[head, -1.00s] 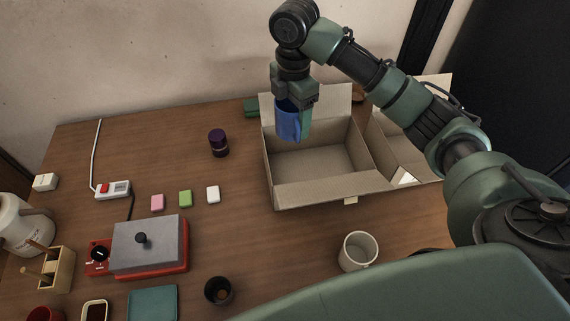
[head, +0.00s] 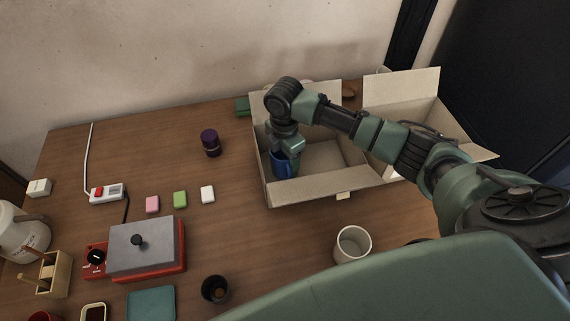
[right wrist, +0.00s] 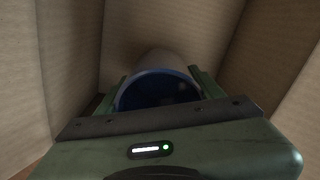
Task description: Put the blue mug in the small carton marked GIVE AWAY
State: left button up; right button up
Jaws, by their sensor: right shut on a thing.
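The blue mug (head: 280,168) is inside the open carton (head: 325,186) in the middle of the head view, near its left wall. My right gripper (head: 287,150) reaches down into this carton and is shut on the mug. In the right wrist view the mug (right wrist: 160,88) sits between the fingers (right wrist: 160,80), with carton walls around it. I cannot tell whether the mug touches the carton floor. A second open carton (head: 402,92) stands to the right, partly hidden by my right arm. No marking is readable on either carton. My left gripper is not in view.
A cream mug (head: 353,244) stands in front of the middle carton. A dark purple jar (head: 210,143) stands to its left. A red-and-grey appliance (head: 145,250), small coloured blocks (head: 180,199) and a dark cup (head: 215,289) are further left. The table left of the carton is mostly clear.

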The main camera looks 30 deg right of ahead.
jog(key=shift+f, duration=1.3)
jog(key=shift+f, duration=0.1)
jog(key=o, duration=1.7)
notch_tip(320, 180, up, 12)
jog(key=shift+r, duration=0.15)
